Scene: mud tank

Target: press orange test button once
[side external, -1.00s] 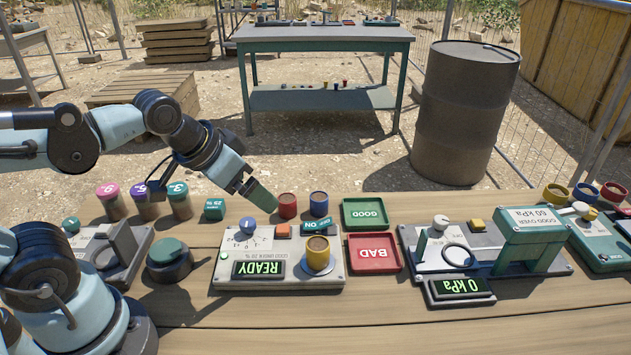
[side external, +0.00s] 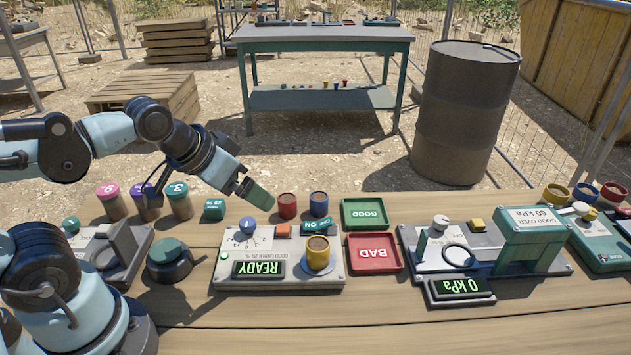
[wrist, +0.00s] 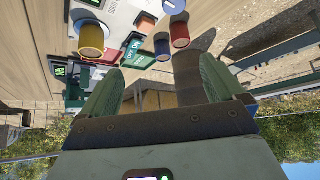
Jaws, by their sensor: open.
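The tester's display (side external: 258,268) reads READY. A yellow cup (side external: 317,253) with brown contents stands on the tester's right part. My gripper (side external: 261,198) is above and behind the tester, apart from the button. In the wrist view my gripper (wrist: 160,87) shows two green fingers spread apart with nothing between them. The orange button (wrist: 145,19) is small near the top of that view.
A red cup (side external: 287,206) and a blue cup (side external: 319,204) stand close behind the tester. A green GOOD tray (side external: 365,213) and a red BAD tray (side external: 374,253) lie to its right. A round green-topped device (side external: 169,259) stands left of it.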

